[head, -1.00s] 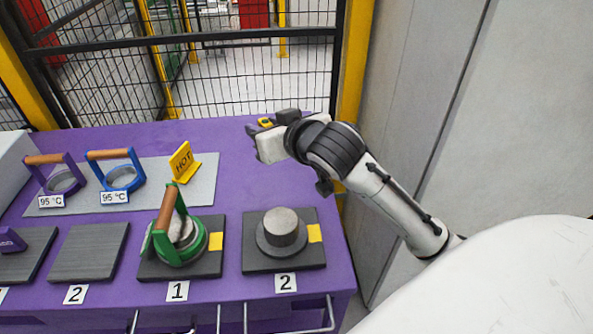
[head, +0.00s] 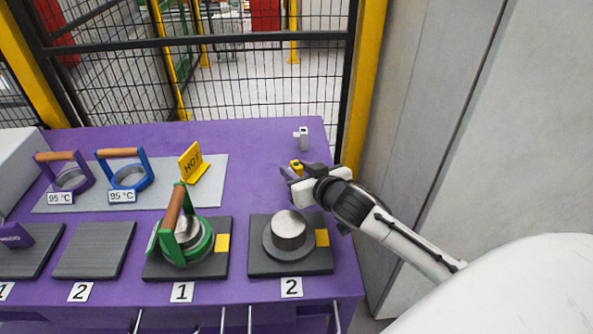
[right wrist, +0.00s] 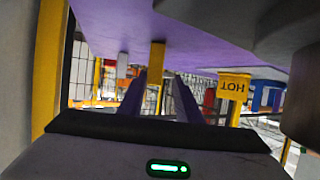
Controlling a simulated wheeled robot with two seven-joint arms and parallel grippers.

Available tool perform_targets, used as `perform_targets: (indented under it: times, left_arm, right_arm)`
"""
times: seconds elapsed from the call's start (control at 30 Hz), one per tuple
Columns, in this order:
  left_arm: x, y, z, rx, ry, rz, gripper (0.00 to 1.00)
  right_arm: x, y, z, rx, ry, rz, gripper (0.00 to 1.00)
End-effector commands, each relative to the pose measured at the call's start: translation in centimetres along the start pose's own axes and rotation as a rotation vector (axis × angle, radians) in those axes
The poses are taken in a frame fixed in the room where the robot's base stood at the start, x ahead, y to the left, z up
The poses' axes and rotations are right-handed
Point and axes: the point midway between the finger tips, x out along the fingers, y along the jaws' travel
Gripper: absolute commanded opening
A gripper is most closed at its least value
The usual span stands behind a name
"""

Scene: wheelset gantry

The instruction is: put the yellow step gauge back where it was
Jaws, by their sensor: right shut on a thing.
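My right gripper (head: 291,172) is shut on the yellow step gauge (head: 296,166), a small yellow piece at its fingertips. It holds the gauge above the right part of the purple table, behind the right-hand round grey block. In the right wrist view the yellow gauge (right wrist: 157,75) stands between the two fingers (right wrist: 158,98). The fingers and wrist hide part of it in the head view. My left gripper is not in view.
A small pale stand (head: 303,138) is near the table's back right corner. A yellow HOT sign (head: 191,162) is to the left.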

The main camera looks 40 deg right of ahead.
Motion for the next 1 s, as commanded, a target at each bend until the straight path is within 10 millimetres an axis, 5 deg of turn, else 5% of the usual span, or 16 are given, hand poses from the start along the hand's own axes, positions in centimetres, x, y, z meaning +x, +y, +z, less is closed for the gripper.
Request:
perform_targets:
  times: [0.33, 0.37, 0.47, 0.83, 1.0]
  left_arm:
    - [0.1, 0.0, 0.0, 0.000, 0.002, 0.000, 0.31]
    - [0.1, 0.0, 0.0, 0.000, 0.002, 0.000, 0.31]
    - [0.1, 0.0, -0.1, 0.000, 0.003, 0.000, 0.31]
    - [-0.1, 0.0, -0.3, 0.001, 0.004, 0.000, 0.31]
    - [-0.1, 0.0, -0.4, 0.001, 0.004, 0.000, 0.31]
  right_arm:
    - [0.1, 0.0, 0.2, 0.000, 0.004, -0.001, 0.07]
    - [0.1, 0.0, 0.2, 0.000, 0.003, -0.001, 0.35]
    - [0.1, 0.0, 0.2, 0.000, 0.002, -0.001, 0.50]
    - [-0.2, 0.0, -0.2, -0.001, 0.002, -0.001, 0.50]
    - [-2.8, -0.1, 0.0, 0.000, 0.001, -0.002, 0.50]
